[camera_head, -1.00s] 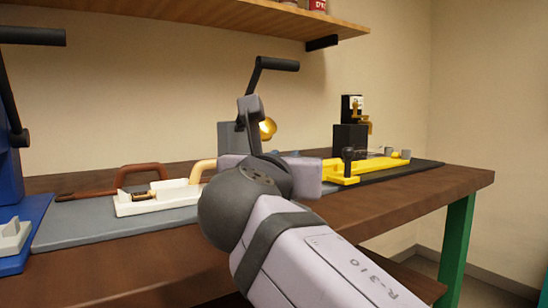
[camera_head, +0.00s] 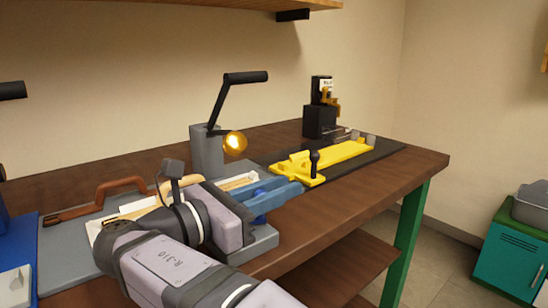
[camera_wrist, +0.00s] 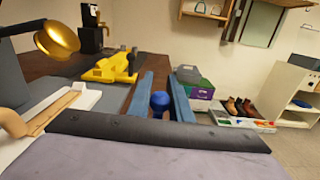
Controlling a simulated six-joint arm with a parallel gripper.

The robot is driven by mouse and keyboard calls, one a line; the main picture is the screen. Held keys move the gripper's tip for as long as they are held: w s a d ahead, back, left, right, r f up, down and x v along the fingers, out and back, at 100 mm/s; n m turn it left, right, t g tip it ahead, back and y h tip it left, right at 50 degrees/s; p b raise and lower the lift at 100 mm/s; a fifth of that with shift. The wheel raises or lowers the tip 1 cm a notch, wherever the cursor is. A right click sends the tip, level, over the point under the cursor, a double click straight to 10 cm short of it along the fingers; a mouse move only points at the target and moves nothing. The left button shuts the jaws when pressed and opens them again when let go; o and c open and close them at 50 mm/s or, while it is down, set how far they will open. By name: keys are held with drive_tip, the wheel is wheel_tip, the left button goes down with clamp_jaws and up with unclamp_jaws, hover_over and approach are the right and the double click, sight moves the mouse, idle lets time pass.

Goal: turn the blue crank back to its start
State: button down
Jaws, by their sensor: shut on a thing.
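The blue crank shows as a round blue knob (camera_wrist: 160,101) between the two blue fingers of my gripper (camera_wrist: 160,76) in the wrist view. My gripper is shut on the knob. In the head view my gripper (camera_head: 282,185) reaches over a grey block (camera_head: 262,240) near the bench's front edge, and only a small bit of blue shows between the fingers. The rest of the crank and its pivot are hidden by my gripper, so I cannot tell its angle.
A yellow clamp fixture (camera_head: 335,160) lies on a black mat to the right. A grey post (camera_head: 206,150) with a black lever and a golden disc (camera_head: 235,143) stands behind my gripper. A white tray and a brown-handled tool (camera_head: 105,193) lie to the left.

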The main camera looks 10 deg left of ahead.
drive_tip(key=shift+s+d+r+m+g+h+p, duration=0.2)
drive_tip(key=shift+m+g+h+p, duration=0.25)
drive_tip(key=shift+p, duration=0.45)
drive_tip(key=shift+s+d+f+m+g+h+p, duration=0.1)
drive_tip(key=shift+s+m+g+h+p, duration=0.35)
drive_tip(key=shift+p, duration=0.45)
drive_tip(key=shift+g+p, duration=0.3)
drive_tip(key=shift+f, duration=0.2)
drive_tip(key=c, duration=1.6)
unclamp_jaws()
drive_tip(key=shift+r, duration=0.1)
